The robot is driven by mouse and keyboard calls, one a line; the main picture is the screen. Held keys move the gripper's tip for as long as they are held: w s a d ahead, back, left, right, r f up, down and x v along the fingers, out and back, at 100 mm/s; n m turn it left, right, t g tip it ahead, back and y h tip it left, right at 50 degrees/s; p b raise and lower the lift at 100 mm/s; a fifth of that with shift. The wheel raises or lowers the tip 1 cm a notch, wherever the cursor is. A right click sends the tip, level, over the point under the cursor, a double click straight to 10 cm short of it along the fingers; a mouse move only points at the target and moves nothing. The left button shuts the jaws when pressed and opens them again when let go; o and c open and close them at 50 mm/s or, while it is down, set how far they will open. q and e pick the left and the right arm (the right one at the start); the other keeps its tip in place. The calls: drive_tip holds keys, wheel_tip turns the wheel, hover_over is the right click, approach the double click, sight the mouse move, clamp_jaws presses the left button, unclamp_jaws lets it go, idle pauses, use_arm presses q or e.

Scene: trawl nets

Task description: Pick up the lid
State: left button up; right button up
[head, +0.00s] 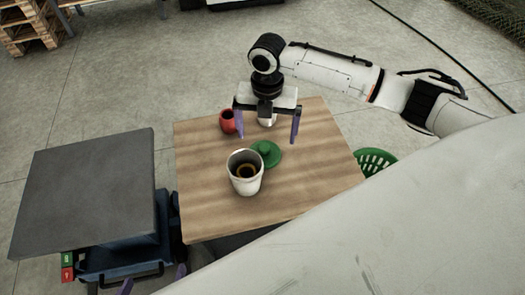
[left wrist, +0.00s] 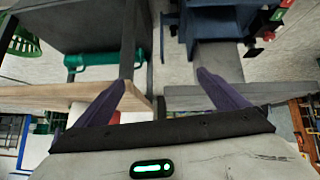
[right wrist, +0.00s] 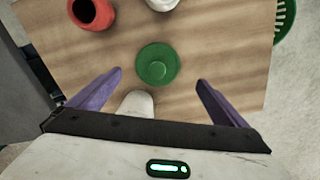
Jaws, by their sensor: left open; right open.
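The green round lid (head: 266,153) lies on the wooden table (head: 205,200), beside an open white pot (head: 246,180). In the right wrist view the lid (right wrist: 157,63) is beyond my fingertips, a little left of centre, with nothing touching it. My right gripper (head: 267,138) is open and empty, above the table with its fingers pointing down. In the right wrist view a white object (right wrist: 137,104), partly hidden by my gripper, shows between the fingers. My left gripper (left wrist: 160,85) is open and empty; only its purple tips (head: 153,280) show at the head view's bottom edge.
A red cup (head: 228,122) stands left of the lid. A white item (head: 268,122) behind it is partly hidden by my right gripper. A green basket (head: 376,160) is beyond the table's right edge. A grey-topped blue cart (head: 85,190) stands left. The table's right part is clear.

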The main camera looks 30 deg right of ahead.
sight(265, 147)
drive_tip(key=f, duration=0.2)
drive_tip(key=f+b, duration=0.1)
drive_tip(key=f, duration=0.2)
drive_tip(key=f+b, duration=0.1)
drive_tip(key=f, duration=0.1)
drive_tip(key=shift+a+f, duration=0.2)
drive_tip(key=shift+a, duration=0.05)
drive_tip(key=c, duration=1.1)
